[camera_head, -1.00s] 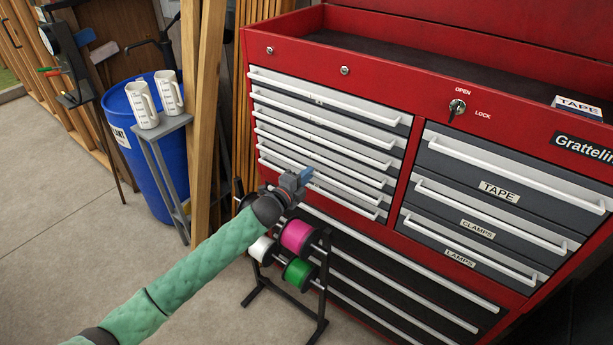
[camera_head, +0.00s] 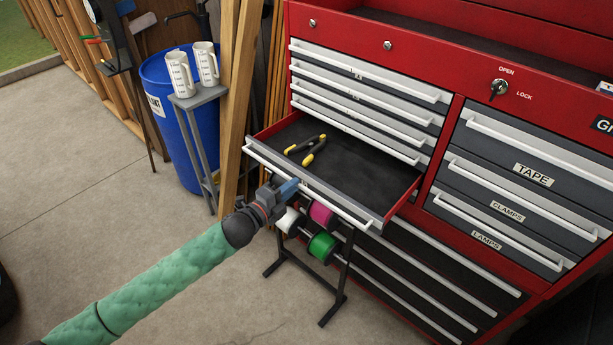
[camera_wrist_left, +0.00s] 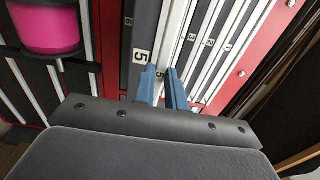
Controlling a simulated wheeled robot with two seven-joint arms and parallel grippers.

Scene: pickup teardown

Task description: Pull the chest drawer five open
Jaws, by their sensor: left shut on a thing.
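Drawer five (camera_head: 372,178) of the red tool chest stands well open, showing its dark inside. A tool with yellow-and-black handles (camera_head: 303,146) lies toward its left part. The white bar handle (camera_head: 335,206) runs along the drawer front. My left gripper (camera_head: 288,189) is shut on this handle, near its middle. In the left wrist view, the blue fingers of the left gripper (camera_wrist_left: 162,74) straddle the handle (camera_wrist_left: 171,40), beside a label "5" (camera_wrist_left: 140,57). The fingers hide the gripped part of the handle. My right gripper is not in view.
A spool rack with pink (camera_head: 320,214), green (camera_head: 322,246) and white spools stands under the open drawer, close to my left gripper. Closed drawers (camera_head: 365,92) sit above. Wooden planks (camera_head: 238,95) and a blue barrel (camera_head: 170,125) are left of the chest.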

